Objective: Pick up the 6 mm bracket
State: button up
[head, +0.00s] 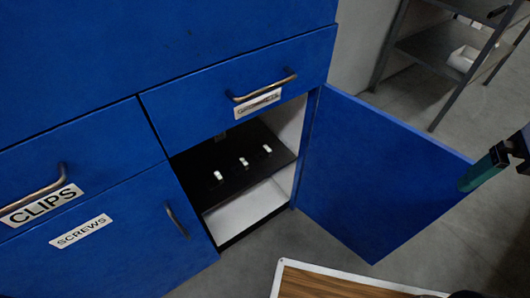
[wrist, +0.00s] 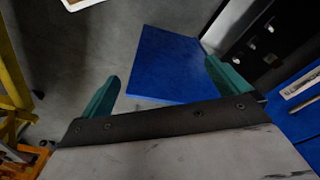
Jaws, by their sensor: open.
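Three small white pieces stand in a row on a black shelf (head: 182,161) inside the open blue cabinet: a left one (head: 218,175), a middle one (head: 244,162) and a right one (head: 267,148). They are too small to tell which, if any, is the 6 mm bracket. They also show small at the upper right of the wrist view. My gripper (wrist: 162,70) has teal fingers spread apart with nothing between them. In the head view it is at the right edge, by the open door's outer end, well away from the shelf.
The blue cabinet door (head: 375,170) stands open to the right of the compartment. A drawer (head: 215,92) is shut above it. A wooden-topped surface (head: 335,285) is at the bottom. A grey rack (head: 430,50) stands behind.

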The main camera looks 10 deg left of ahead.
aim_at(267, 152)
jog(key=u, duration=1.9)
jog(key=k, duration=0.45)
jog(key=z, duration=1.4)
